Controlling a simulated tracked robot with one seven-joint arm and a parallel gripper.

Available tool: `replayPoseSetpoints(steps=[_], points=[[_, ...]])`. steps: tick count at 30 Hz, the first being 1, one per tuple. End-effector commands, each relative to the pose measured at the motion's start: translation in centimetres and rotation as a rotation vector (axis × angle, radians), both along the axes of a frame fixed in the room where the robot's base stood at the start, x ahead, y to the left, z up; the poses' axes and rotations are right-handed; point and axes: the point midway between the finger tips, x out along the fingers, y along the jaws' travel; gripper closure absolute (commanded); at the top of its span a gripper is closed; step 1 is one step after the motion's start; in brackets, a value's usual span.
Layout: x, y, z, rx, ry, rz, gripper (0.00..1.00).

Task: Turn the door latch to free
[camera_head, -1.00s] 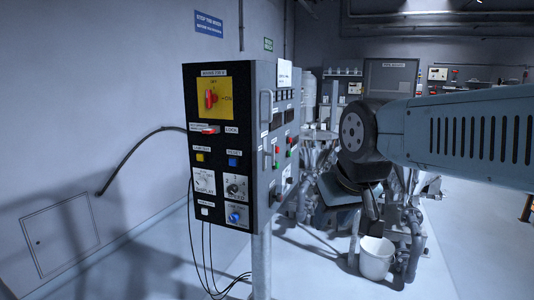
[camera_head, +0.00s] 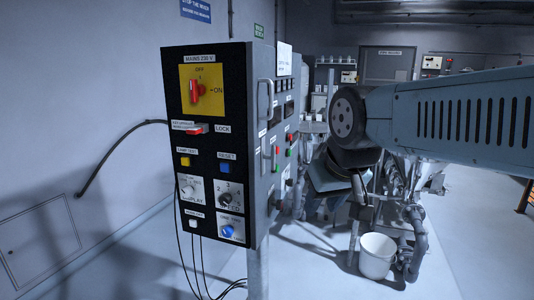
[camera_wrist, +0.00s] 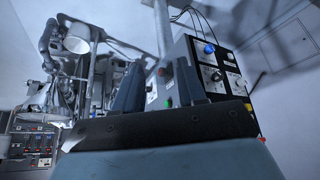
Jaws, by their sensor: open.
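A black and grey control cabinet (camera_head: 252,190) stands on a post, and it also shows in the wrist view (camera_wrist: 190,75). A small red lever (camera_head: 197,128) sits on its black front panel beside a "LOCK" label (camera_head: 223,128); I cannot tell for certain that this is the door latch. A red mains switch (camera_head: 196,92) on a yellow plate is above it, its pointer near "OFF".
A blue knob (camera_head: 227,231), a selector (camera_head: 231,198) and buttons fill the lower panel. A handle (camera_head: 265,100) is on the cabinet's side. A white bucket (camera_head: 376,257) and pipework stand to the right. Cables hang below the cabinet. The floor left of it is clear.

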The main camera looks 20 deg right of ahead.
Motion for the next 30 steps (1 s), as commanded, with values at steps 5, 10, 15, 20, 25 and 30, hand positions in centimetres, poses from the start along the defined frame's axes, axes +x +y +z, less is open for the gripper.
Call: replayPoseSetpoints(steps=[5,10,15,20,25,30], points=[[0.0,0.0,0.0,0.0,0.0,-0.001,0.59],[0.3,0.2,-0.6,0.059,0.049,-0.053,0.59],[1.2,1.3,-2.2,0.264,0.207,-0.235,0.59],[2.8,2.4,-3.3,0.531,0.392,-0.466,0.59],[5.5,3.0,-3.3,0.826,0.577,-0.699,0.59],[9.2,2.3,-2.7,1.136,0.743,-0.912,0.59]])
